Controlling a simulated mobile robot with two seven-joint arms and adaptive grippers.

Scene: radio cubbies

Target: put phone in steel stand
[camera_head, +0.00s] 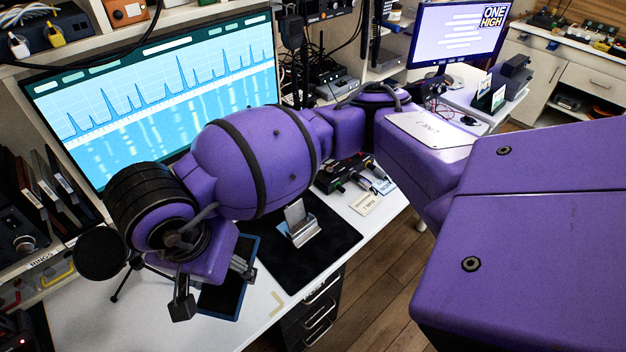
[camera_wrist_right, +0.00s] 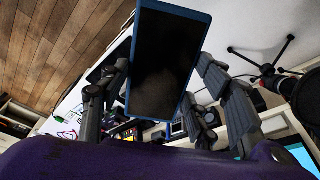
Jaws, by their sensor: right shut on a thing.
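The phone (camera_wrist_right: 167,62) has a dark screen and a blue frame. It sits between the fingers of my right gripper (camera_wrist_right: 160,105) in the wrist view. In the head view the phone (camera_head: 226,290) shows partly below my right gripper (camera_head: 212,287), over the desk's front left part. The gripper is shut on it. The steel stand (camera_head: 300,232) is a small silver cradle with a raised back plate. It stands on a black mat, to the right of the gripper and apart from it. My left gripper is not in view.
The black mat (camera_head: 337,232) lies on the white desk (camera_head: 115,325). A large monitor (camera_head: 150,90) stands behind my right arm. A small control box (camera_head: 340,172) and paper tags (camera_head: 364,203) lie past the mat. A round black item on a tripod (camera_head: 100,254) stands left of the gripper.

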